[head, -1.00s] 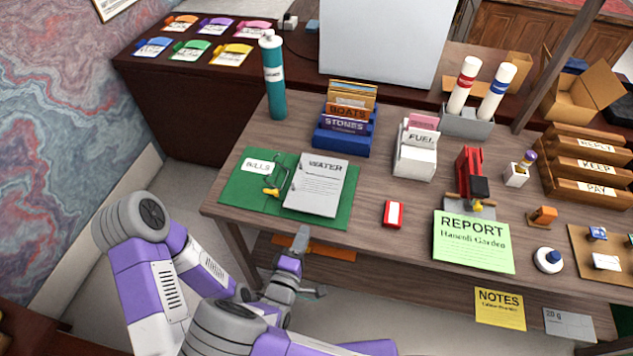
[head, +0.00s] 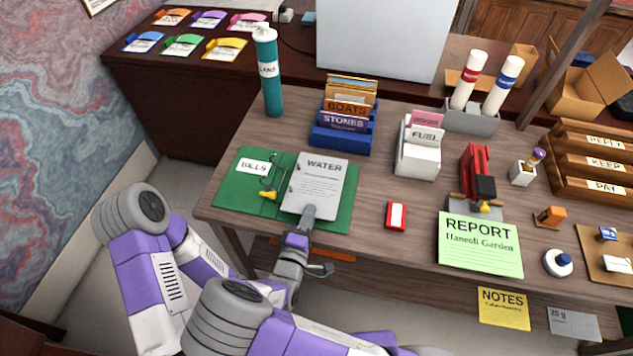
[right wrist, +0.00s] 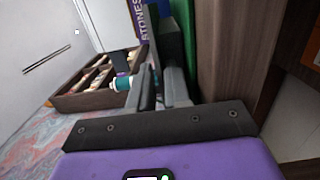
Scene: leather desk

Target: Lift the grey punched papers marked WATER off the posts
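The grey papers marked WATER (head: 318,182) lie flat on the right half of the open green binder (head: 344,208). Their left edge is by the binder's wire posts (head: 270,181); small dark marks show at that edge, but the posts' ends are too small to make out. My right gripper (head: 308,212) is at the papers' front edge, its tip overlapping them in the head view. In the right wrist view (right wrist: 148,55) its fingers are apart, with the green binder edge (right wrist: 183,30) close by. I cannot tell whether papers lie between them. My left gripper is not in view.
A BILLS label (head: 254,167) and yellow lever (head: 268,195) are on the binder's left half. A red-and-white box (head: 396,216) sits to the right. Bare desk surrounds the binder.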

